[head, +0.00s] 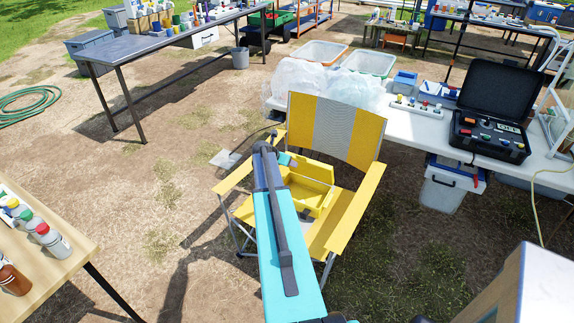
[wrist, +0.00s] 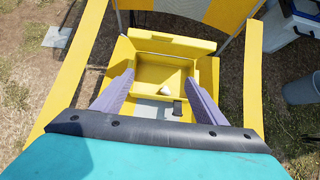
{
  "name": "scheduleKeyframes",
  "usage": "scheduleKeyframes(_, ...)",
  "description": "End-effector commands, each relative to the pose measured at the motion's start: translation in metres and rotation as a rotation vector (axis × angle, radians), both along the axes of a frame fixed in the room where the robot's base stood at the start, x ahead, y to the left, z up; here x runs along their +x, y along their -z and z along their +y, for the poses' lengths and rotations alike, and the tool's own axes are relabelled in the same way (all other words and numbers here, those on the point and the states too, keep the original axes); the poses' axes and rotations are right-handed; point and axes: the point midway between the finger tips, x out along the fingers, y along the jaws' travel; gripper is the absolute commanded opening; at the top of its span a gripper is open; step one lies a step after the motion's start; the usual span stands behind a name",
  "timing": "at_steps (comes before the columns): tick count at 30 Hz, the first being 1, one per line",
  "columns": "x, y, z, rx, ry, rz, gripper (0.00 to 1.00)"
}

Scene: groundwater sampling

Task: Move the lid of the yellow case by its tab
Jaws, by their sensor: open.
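The yellow case (head: 314,193) rests on the seat of a yellow and grey folding chair (head: 352,215). Its lid (head: 313,168) is raised along the far side, and the open tray shows below it. In the wrist view the lid (wrist: 172,42) stands at the back of the case (wrist: 150,76). I cannot clearly pick out the tab; a small white piece and a dark piece show at the near side. My gripper (wrist: 159,77) is open, its two grey fingers apart over the near part of the case, with nothing between them.
The chair's armrests (head: 357,210) flank the case on both sides, and its backrest (head: 333,128) rises behind. A white table (head: 420,125) with a black open case (head: 492,118) stands to the right. Bare ground lies to the left.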

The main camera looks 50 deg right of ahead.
Motion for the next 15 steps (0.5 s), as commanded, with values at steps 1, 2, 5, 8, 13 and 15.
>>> scheduleKeyframes(1, -0.001, -0.003, 0.005, -0.001, -0.001, -0.001, 0.66)
scheduleKeyframes(2, -0.001, -0.005, 0.007, -0.001, 0.0, 0.0, 0.66)
scheduleKeyframes(5, -0.001, -0.011, 0.011, -0.001, -0.001, -0.001, 0.66)
scheduleKeyframes(8, -0.001, -0.014, 0.014, 0.0, -0.001, -0.001, 0.66)
scheduleKeyframes(13, -0.001, -0.015, 0.014, 0.0, -0.001, -0.001, 0.66)
scheduleKeyframes(15, -0.001, -0.015, 0.014, 0.0, 0.0, 0.0, 0.66)
